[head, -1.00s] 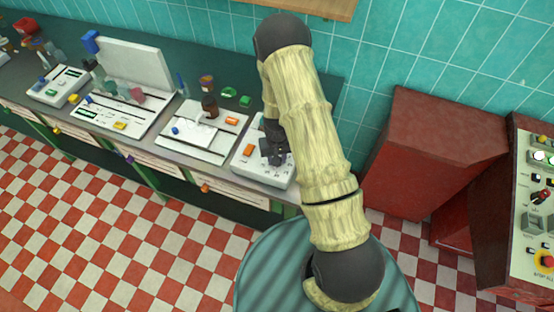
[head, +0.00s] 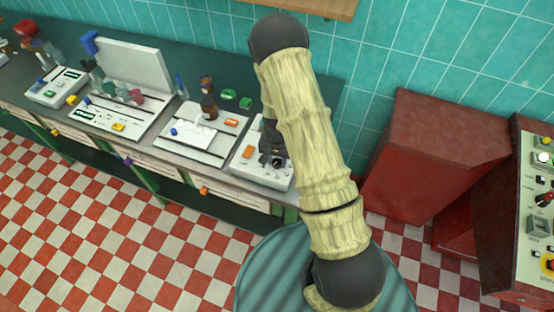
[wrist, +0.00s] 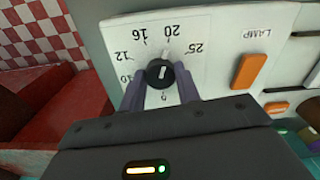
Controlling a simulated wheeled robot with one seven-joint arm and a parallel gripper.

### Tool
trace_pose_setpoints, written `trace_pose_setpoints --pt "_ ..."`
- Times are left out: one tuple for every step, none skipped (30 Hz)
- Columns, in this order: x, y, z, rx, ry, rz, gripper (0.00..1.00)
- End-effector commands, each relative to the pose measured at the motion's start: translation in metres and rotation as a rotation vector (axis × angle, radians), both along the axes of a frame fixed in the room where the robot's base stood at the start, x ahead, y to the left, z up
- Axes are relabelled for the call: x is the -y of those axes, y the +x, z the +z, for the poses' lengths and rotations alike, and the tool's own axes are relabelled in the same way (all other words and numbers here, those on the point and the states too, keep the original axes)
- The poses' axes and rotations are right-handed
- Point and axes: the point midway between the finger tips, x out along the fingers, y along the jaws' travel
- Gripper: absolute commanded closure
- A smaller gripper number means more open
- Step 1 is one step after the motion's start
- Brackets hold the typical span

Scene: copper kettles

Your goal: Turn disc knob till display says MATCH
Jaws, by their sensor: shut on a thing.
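In the wrist view the disc knob (wrist: 160,73) is a small black round knob with a pale mark, on a white dial plate (wrist: 212,25). The plate has numbers such as 12, 16, 20 and 25 printed upside down in this view. My gripper (wrist: 161,88) is shut on the knob, one purple finger on each side. In the head view my gripper (head: 271,140) is over the white panel (head: 252,170) at the bench's right end, partly hidden behind my arm. No display text is readable in either view.
Beside the dial is an orange switch (wrist: 249,71) under the word LAMP. Other white instruments (head: 97,115) and a brown bottle (head: 209,106) stand along the bench to the left. A red cabinet (head: 425,155) stands right of the bench, with a control console (head: 535,210) beyond.

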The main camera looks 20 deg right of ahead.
Motion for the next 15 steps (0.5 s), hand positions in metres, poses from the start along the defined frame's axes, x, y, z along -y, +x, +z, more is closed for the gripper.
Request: trace_pose_setpoints --pt "0.0009 0.0011 0.001 0.003 -0.001 0.0 0.91" --pt "0.0009 0.0011 0.001 0.003 -0.001 0.0 0.91" --pt "0.0009 0.0011 0.001 0.003 -0.001 0.0 0.91" --pt "0.0009 0.0011 0.001 0.003 -0.001 0.0 0.64" --pt "0.0009 0.0011 0.001 0.003 -0.001 0.0 0.58" --pt "0.0009 0.0011 0.001 0.003 -0.001 0.0 0.5" --pt "0.0009 0.001 0.0009 0.003 -0.001 0.001 0.46" --pt "0.0008 0.001 0.0009 0.003 -0.001 0.001 0.46" --pt "0.0007 0.0008 0.0008 0.002 -0.001 0.001 0.46" --pt "0.0006 0.0007 0.0007 0.002 -0.001 0.001 0.46" --pt "0.0006 0.0007 0.0006 0.002 -0.001 0.001 0.46" --pt "0.0006 0.0006 0.0005 0.002 -0.001 0.001 0.46" --pt "0.0004 0.0006 0.0005 0.002 -0.001 0.001 0.46" --pt "0.0004 0.0005 0.0004 0.001 0.0 0.001 0.46" --pt "0.0004 0.0005 0.0006 0.001 0.0 0.002 0.46"
